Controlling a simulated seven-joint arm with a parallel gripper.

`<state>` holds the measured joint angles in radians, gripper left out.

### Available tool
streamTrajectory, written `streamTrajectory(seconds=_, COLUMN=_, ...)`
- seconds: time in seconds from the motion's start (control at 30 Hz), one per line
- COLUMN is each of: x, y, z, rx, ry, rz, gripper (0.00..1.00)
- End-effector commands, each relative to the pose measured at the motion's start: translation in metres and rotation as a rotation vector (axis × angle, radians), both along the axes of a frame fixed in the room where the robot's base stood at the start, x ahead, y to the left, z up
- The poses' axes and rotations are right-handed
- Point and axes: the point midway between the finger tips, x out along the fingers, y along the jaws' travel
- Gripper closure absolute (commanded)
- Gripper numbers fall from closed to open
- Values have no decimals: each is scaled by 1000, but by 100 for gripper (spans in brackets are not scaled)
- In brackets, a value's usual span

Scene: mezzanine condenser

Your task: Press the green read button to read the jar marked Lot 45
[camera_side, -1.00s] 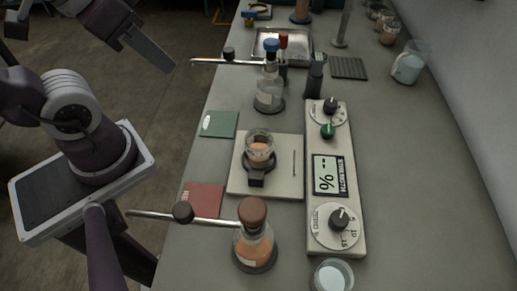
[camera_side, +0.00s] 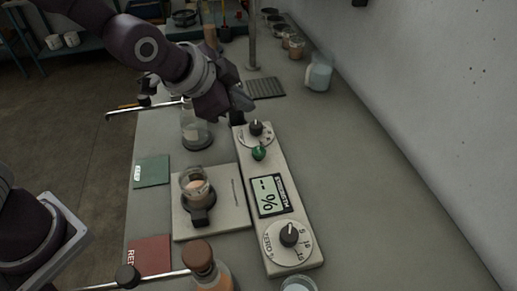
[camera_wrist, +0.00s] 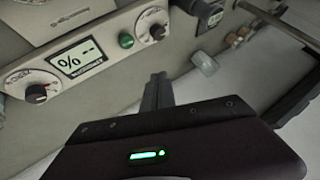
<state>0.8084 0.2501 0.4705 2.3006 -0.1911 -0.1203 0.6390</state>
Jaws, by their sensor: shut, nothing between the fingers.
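The green read button (camera_side: 259,153) sits on the long pale meter box (camera_side: 262,180), between a small dial and the display. It also shows in the wrist view (camera_wrist: 126,41). The display (camera_side: 269,195) reads "-- %". A jar with orange-brown contents (camera_side: 197,188) stands in a dark holder on the pale plate beside the meter; I cannot read a lot mark on it. My gripper (camera_side: 246,103) is above the far end of the meter, beyond the button and apart from it. In the wrist view its fingers (camera_wrist: 158,80) are together and empty.
A green card (camera_side: 151,171) and a red card (camera_side: 150,255) lie left of the plate. A stoppered flask (camera_side: 209,272) with a side rod stands at the near end, another flask (camera_side: 195,130) farther back. A beaker (camera_side: 319,73) stands back right. The bench right of the meter is clear.

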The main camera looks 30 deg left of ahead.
Motion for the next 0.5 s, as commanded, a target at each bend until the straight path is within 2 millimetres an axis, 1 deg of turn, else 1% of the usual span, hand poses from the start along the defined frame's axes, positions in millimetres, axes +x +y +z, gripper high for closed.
streamTrajectory(seconds=0.03, x=5, y=-8, z=-8, rx=36, ry=-21, rz=-30, gripper=100)
streamTrajectory(seconds=0.17, x=14, y=-17, z=-15, rx=87, ry=-66, rz=-71, gripper=100)
streamTrajectory(seconds=0.5, x=15, y=-18, z=-15, rx=92, ry=-72, rz=-74, gripper=100)
